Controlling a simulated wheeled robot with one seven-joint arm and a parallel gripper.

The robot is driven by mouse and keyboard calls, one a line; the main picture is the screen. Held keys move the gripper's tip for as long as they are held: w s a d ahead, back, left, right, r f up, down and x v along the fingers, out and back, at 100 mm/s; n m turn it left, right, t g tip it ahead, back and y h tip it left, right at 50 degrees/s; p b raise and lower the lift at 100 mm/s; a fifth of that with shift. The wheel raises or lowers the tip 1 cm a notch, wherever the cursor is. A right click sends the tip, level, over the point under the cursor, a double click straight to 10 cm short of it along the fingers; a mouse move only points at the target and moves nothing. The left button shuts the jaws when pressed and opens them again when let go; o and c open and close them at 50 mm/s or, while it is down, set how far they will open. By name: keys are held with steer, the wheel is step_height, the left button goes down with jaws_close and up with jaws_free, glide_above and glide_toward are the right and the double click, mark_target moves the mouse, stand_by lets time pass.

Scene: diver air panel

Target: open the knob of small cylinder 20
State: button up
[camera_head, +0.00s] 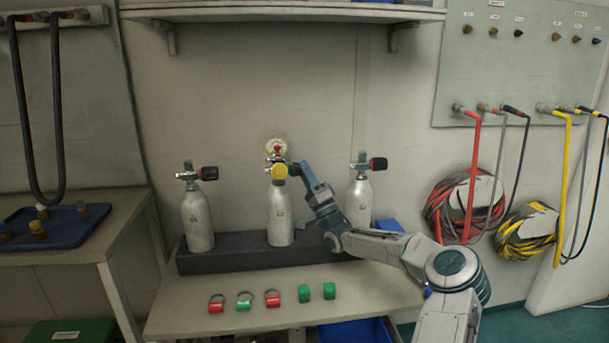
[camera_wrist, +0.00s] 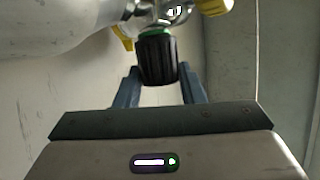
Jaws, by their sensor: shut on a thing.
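Three small grey cylinders stand in a dark block: a left one (camera_head: 197,222), a middle one (camera_head: 280,215) and a right one (camera_head: 358,200). Their number labels are too small to read. The middle cylinder carries a yellow regulator (camera_head: 279,171) and a round gauge (camera_head: 276,147). My gripper (camera_head: 298,169) is at the right side of the middle cylinder's valve. In the wrist view the black ribbed knob (camera_wrist: 157,60) with a green ring sits between the two fingers of my gripper (camera_wrist: 159,82), which are shut on it. The knob's turn position cannot be told.
The dark block (camera_head: 235,259) stands on a bench (camera_head: 375,290). Red and green tags (camera_head: 244,301) and green pieces (camera_head: 304,292) lie in front. A shelf (camera_head: 280,14) hangs above. Red hoses (camera_head: 465,205) and yellow hoses (camera_head: 527,230) hang on the right wall.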

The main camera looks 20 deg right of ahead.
steer(key=shift+f, duration=0.35)
steer(key=o, duration=1)
steer(key=shift+w, duration=0.15)
steer(key=shift+r, duration=0.1)
steer(key=v, duration=1.3)
steer(key=shift+s+f, duration=0.3)
